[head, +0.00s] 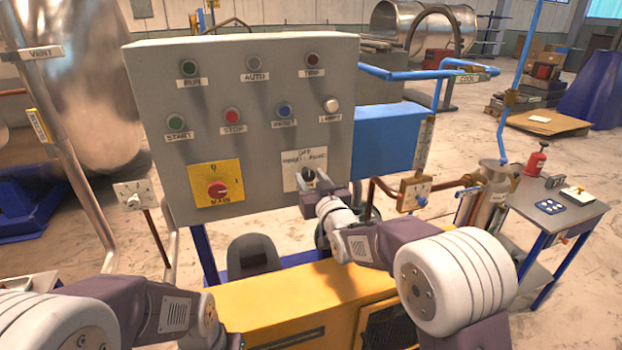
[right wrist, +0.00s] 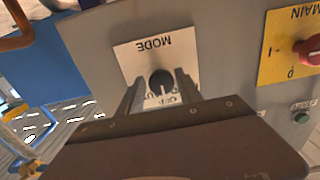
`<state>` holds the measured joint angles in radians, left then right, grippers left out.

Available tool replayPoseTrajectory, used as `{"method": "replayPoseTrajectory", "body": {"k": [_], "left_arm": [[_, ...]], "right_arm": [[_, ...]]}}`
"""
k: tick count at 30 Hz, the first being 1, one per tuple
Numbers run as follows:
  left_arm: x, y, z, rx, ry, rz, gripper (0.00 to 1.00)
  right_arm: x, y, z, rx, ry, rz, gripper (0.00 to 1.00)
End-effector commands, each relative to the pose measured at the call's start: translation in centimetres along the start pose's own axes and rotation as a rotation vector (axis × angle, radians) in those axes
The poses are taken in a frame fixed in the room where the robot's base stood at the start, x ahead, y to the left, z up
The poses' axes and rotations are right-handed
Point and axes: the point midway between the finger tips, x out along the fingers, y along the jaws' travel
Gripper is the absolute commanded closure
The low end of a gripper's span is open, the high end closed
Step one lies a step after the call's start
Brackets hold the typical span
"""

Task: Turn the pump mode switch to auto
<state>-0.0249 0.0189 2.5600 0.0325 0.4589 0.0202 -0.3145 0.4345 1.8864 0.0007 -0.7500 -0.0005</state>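The pump mode switch is a black knob (head: 309,174) on a white label plate (head: 290,183), low on the right of the grey control panel (head: 270,130). In the right wrist view, which is upside down, the knob (right wrist: 161,79) has a pale pointer mark toward the OFF lettering. My right gripper (right wrist: 159,92) is open, one finger on each side of the knob, with gaps showing; I cannot tell whether the tips touch the plate. In the head view the right gripper (head: 327,188) partly covers the plate. My left arm is at lower left; its gripper is out of view.
The red MAIN switch (head: 217,189) on a yellow plate is left of the mode switch. Buttons and lamps are above. A blue pipe and a gauge (head: 414,190) stand to the right. A yellow machine (head: 300,305) lies below the panel. A small table (head: 550,208) is at right.

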Motion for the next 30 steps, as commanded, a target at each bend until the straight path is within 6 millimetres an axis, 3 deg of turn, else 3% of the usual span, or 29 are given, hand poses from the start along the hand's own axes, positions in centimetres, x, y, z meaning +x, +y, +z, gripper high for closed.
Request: {"method": "replayPoseTrajectory", "body": {"k": [1,3,4,16,30], "left_arm": [[0.0,0.0,0.0,0.0,0.0,0.0,1.0],[0.0,0.0,0.0,0.0,0.0,0.0,1.0],[0.0,0.0,0.0,0.0,0.0,0.0,1.0],[1.2,0.0,0.1,0.0,0.0,0.0,1.0],[5.1,-0.1,0.5,0.0,0.0,0.0,1.0]], "right_arm": [[0.0,0.0,0.0,0.0,0.0,0.0,0.76],[0.0,0.0,0.0,0.0,0.0,0.0,0.95],[0.0,0.0,0.0,0.0,0.0,0.0,1.0],[0.0,0.0,0.2,0.084,0.003,0.0,1.0],[-0.1,-0.1,0.3,0.466,0.003,-0.001,1.0]]}}
